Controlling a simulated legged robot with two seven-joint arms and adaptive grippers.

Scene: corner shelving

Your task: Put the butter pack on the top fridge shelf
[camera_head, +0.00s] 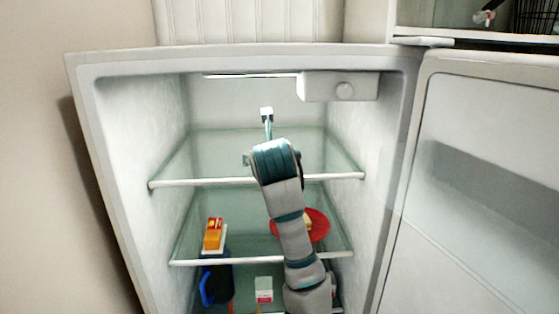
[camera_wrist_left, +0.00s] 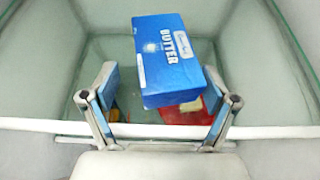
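The butter pack (camera_wrist_left: 170,62) is a blue box with white "BUTTER" lettering, seen in the left wrist view. It is over the glass top shelf (camera_head: 205,155), seen from above, slightly tilted in the picture. My left gripper (camera_wrist_left: 160,92) has its fingers spread on either side of the near end of the pack. A gap shows at the left finger; the right finger is very close, and contact there is unclear. In the head view my left gripper (camera_head: 273,155) is at the top shelf, and my arm hides the pack. My right gripper is not in view.
The middle shelf holds an orange and white pack (camera_head: 213,236) and a red dish (camera_head: 318,226) with something yellow. Below are a blue-handled container (camera_head: 214,285) and a small white carton (camera_head: 264,290). The fridge door (camera_head: 480,200) stands open at right. A light housing (camera_head: 340,87) hangs above.

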